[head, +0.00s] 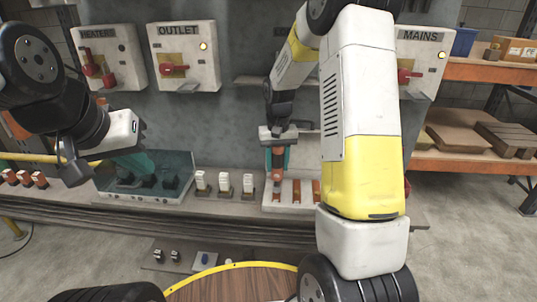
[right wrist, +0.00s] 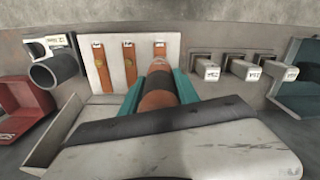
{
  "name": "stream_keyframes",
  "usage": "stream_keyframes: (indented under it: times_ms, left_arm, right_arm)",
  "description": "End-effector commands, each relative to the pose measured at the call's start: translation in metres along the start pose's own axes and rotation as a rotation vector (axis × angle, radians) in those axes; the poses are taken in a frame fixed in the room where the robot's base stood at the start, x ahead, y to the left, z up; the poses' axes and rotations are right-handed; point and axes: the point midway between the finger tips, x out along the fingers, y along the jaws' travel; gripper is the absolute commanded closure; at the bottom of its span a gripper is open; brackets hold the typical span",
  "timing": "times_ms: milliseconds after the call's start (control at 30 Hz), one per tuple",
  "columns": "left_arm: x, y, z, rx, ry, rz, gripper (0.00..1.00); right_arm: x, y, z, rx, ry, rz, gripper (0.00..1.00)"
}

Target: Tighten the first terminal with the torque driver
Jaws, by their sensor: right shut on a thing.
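My right gripper (head: 278,158) is shut on the torque driver (head: 278,162), an orange and black cylinder held upright between teal fingers. It also shows in the right wrist view (right wrist: 158,92). The white terminal block (head: 306,208) stands below, with three orange strips; it is also in the right wrist view (right wrist: 118,62). The driver is over the leftmost strip in the head view, the rightmost in the wrist view. Its tip is too small to tell whether it touches.
Several white-topped plugs (head: 223,184) stand on the bench left of the block. Orange pieces (head: 25,178) lie at far left. A dark cylinder (right wrist: 55,70) is beside the block in the wrist view.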

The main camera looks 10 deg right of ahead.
Motion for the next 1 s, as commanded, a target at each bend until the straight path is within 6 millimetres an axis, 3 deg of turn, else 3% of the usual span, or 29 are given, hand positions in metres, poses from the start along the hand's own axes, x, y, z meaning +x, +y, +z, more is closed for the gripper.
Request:
stream_keyframes:
  times_ms: [1000]
  left_arm:
    - [0.0000,0.0000,0.0000,0.000,0.000,0.000,1.00]
  right_arm:
    - [0.0060,-0.0001,-0.0006,0.000,0.002,0.000,1.00]
